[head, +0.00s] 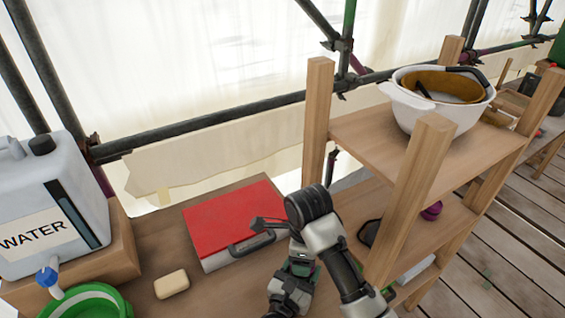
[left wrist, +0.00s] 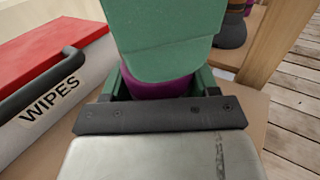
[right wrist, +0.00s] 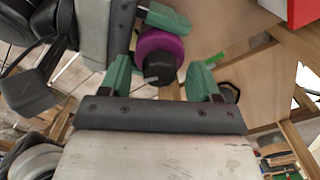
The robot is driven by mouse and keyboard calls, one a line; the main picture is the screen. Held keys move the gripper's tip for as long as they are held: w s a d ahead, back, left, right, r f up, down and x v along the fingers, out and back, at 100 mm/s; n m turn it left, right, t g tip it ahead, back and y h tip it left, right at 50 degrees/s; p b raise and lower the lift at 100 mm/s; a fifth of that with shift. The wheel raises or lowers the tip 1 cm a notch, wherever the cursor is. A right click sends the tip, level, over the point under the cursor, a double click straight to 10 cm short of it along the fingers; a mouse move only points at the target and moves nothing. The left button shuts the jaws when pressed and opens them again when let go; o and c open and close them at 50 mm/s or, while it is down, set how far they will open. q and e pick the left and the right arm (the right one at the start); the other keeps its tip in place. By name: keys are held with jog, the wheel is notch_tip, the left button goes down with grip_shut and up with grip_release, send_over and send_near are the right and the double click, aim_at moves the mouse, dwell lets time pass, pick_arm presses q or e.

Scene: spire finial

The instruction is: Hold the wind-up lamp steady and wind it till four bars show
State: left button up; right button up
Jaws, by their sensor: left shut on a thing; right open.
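The lamp (right wrist: 160,50) is a purple round body with a dark end in the right wrist view. My left gripper (left wrist: 160,84) is shut on it; a purple strip of the lamp shows between its fingers. My right gripper (right wrist: 160,76) is open, its green fingers on either side of the lamp's dark end; I cannot tell whether they touch it. A large green piece, apparently a finger of my right gripper, hides much of the lamp in the left wrist view. In the head view my arms hide the lamp. No charge bars are visible.
A red-lidded wipes box (head: 235,220) lies beside my grippers. A beige block (head: 171,284), a green basin (head: 85,303) and a water container (head: 50,195) are at left.

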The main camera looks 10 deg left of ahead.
jog(key=n, duration=0.4)
jog(key=shift+n, duration=0.4)
jog(key=n, duration=0.9)
jog(key=shift+n, duration=0.4)
jog(key=n, duration=1.4)
jog(key=shift+n, duration=0.3)
jog(key=n, duration=0.5)
jog(key=shift+n, duration=0.4)
jog(key=n, duration=0.4)
jog(key=shift+r+n, duration=0.1)
jog(key=shift+n, duration=0.4)
notch_tip(320, 180, up, 12)
jog(key=w+a+r+m+t+y, duration=0.1)
jog(key=w+a+r+t+y, duration=0.15)
jog(key=w+t, duration=0.2)
jog(key=w+a+r+t+y, duration=0.1)
jog(key=w+a+r+t, duration=0.1)
jog(key=w+a+t, duration=0.3)
jog(key=w+a+r+n+t+y, duration=0.2)
jog(key=w+r+n+t+y, duration=0.1)
jog(key=r, duration=0.7)
jog(key=n+t+y, duration=0.1)
jog(key=t+y, duration=0.1)
jog(key=y, duration=0.1)
jog(key=shift+w, duration=0.35)
